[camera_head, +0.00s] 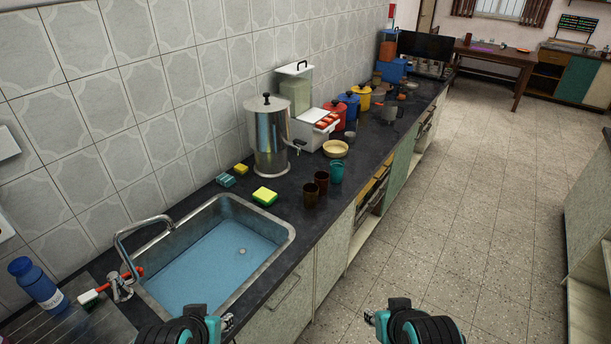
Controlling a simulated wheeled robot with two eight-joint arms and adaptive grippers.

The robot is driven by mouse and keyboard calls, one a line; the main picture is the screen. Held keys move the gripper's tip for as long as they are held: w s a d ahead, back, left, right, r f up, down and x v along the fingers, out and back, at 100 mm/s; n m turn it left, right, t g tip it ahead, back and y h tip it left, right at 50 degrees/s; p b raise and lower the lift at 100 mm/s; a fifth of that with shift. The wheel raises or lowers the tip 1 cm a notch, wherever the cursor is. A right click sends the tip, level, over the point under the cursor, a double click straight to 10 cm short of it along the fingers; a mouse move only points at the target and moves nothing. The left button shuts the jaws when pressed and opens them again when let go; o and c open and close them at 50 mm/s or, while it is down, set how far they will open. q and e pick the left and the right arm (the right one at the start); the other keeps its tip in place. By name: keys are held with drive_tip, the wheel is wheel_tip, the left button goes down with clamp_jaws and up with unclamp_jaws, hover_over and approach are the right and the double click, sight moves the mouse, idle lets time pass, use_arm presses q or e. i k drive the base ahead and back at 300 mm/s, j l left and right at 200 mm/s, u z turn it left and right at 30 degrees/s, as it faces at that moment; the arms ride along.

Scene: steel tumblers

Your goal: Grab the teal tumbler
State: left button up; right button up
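The teal tumbler (336,171) stands upright on the dark countertop (290,222), close to its front edge and right of the sink. Two dark brown tumblers, one nearer (311,195) and one farther (321,180), stand just left of it. My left gripper (205,326) is at the bottom edge, in front of the sink. My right gripper (398,322) is at the bottom edge, over the floor. Both are well short of the teal tumbler and apart from it. Their fingers are cut off or hidden, so I cannot tell whether they are open.
A steel urn (269,140) stands behind the tumblers, with a cream bowl (335,148) to its right. A yellow-green sponge (265,196) lies left of the tumblers. The sink (215,265) has a tap (140,240). Coloured canisters line the wall. The floor at right is clear.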

sight(337, 172)
drive_tip(key=i+l+u, duration=0.1)
drive_tip(key=u, duration=0.35)
drive_tip(key=l+u, duration=0.1)
drive_tip(key=u, duration=0.35)
drive_tip(key=i+l+u, duration=0.1)
drive_tip(key=u, duration=0.35)
drive_tip(key=l+u, duration=0.25)
drive_tip(key=u, duration=0.2)
drive_tip(key=i+l, duration=0.1)
drive_tip(key=l, duration=2.5)
drive_tip(key=i+l, duration=0.1)
drive_tip(key=l, duration=2.5)
